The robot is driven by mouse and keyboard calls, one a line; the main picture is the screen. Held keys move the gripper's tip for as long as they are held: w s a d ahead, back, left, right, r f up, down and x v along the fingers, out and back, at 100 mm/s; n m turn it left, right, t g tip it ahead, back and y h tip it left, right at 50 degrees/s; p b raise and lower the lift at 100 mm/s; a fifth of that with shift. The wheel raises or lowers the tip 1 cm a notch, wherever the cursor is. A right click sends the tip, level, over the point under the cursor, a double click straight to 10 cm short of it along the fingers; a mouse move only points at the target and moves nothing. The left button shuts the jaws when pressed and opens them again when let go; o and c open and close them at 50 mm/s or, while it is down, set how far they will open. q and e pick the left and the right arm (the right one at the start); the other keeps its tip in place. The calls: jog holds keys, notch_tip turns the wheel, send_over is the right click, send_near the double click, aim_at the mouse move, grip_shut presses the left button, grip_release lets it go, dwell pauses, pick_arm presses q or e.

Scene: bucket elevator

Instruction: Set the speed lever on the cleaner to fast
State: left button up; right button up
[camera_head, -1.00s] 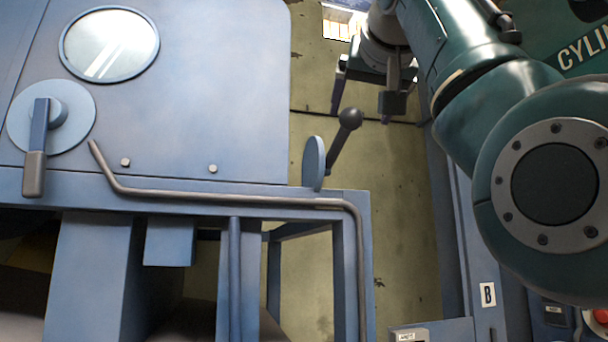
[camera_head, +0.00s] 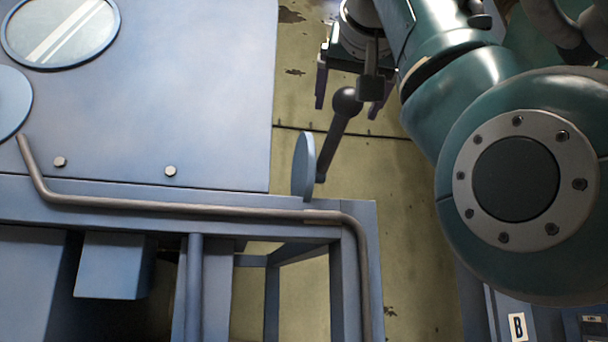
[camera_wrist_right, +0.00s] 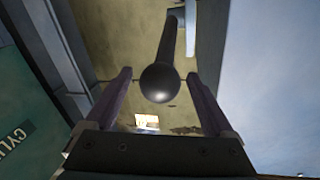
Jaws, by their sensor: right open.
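A lever with a dark ball knob (camera_head: 347,100) rises from a blue disc (camera_head: 303,165) on the right side of the blue cleaner (camera_head: 170,110). It tilts up and slightly right in the head view. My right gripper (camera_head: 348,112) is open, its fingers to either side of the knob in that view. In the right wrist view the knob (camera_wrist_right: 160,83) sits between the two open fingers (camera_wrist_right: 160,75), with a gap to each. The lever shaft runs up behind it to a pale mount. No contact shows. My left gripper is not in view.
A bent grey pipe (camera_head: 180,208) runs along the cleaner's front edge. A round window (camera_head: 60,30) is at upper left. A stained yellowish floor (camera_head: 400,220) shows beyond the frame.

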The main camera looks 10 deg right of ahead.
jog(key=shift+w, duration=0.15)
jog(key=shift+c, duration=0.2)
grip_shut()
dwell(0.5)
